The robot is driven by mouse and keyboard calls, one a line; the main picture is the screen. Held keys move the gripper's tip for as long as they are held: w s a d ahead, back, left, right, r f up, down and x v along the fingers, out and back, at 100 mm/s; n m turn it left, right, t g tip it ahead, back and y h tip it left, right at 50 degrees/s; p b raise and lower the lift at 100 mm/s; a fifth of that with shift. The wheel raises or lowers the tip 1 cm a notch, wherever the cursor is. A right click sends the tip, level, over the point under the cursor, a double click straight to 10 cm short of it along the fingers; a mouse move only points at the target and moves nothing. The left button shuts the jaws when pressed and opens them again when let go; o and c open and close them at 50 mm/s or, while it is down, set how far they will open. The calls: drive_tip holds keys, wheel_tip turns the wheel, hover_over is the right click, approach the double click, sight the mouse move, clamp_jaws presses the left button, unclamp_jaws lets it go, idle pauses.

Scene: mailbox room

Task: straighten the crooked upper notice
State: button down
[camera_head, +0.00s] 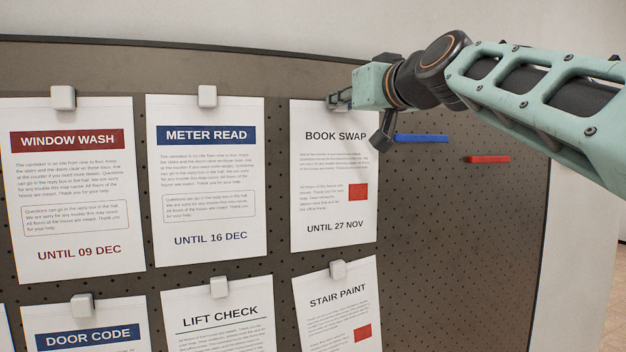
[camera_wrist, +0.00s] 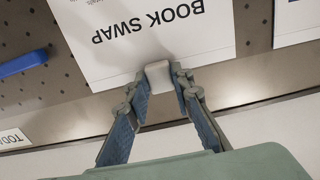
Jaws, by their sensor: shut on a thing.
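The upper notice, a white sheet headed BOOK SWAP (camera_head: 333,215), hangs at the right end of the upper row on the pegboard. Its edges look about in line with its upper-row neighbours. It also shows upside down in the wrist view (camera_wrist: 165,45). My gripper (camera_head: 342,99) is at its top edge and hides its top right corner. In the wrist view my gripper (camera_wrist: 159,78) has its two fingers shut on the white clip (camera_wrist: 158,77) at the sheet's top edge. The clip is mostly hidden in the head view.
Notices METER READ (camera_head: 208,205) and WINDOW WASH (camera_head: 75,180) hang to the left. Below, STAIR PAINT (camera_head: 325,325) hangs tilted, close under the upper notice. A blue bar (camera_head: 422,138) and a red bar (camera_head: 487,159) are on the board at right. The board's lower right is clear.

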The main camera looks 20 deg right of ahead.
drive_tip(key=c, duration=1.6)
unclamp_jaws()
drive_tip(key=s, duration=1.2)
drive_tip(key=s+a+f+g+y, duration=0.1)
drive_tip(key=a+f+g, duration=0.35)
drive_tip(key=f, duration=0.75)
drive_tip(key=s+a+f+g, duration=0.1)
drive_tip(key=a+f+g, duration=0.1)
drive_tip(key=a+f, duration=0.75)
drive_tip(key=s+f+g, duration=0.2)
drive_tip(key=s+f, duration=0.2)
drive_tip(key=f, duration=0.5)
drive_tip(key=s+f+g+h, duration=0.1)
drive_tip(key=s+f, duration=0.3)
drive_tip(key=f, duration=0.5)
drive_tip(key=s+f+g, duration=0.3)
drive_tip(key=s+f, duration=0.1)
drive_tip(key=f, duration=0.5)
drive_tip(key=shift+a+f+h, duration=0.2)
drive_tip(key=shift+h, duration=0.1)
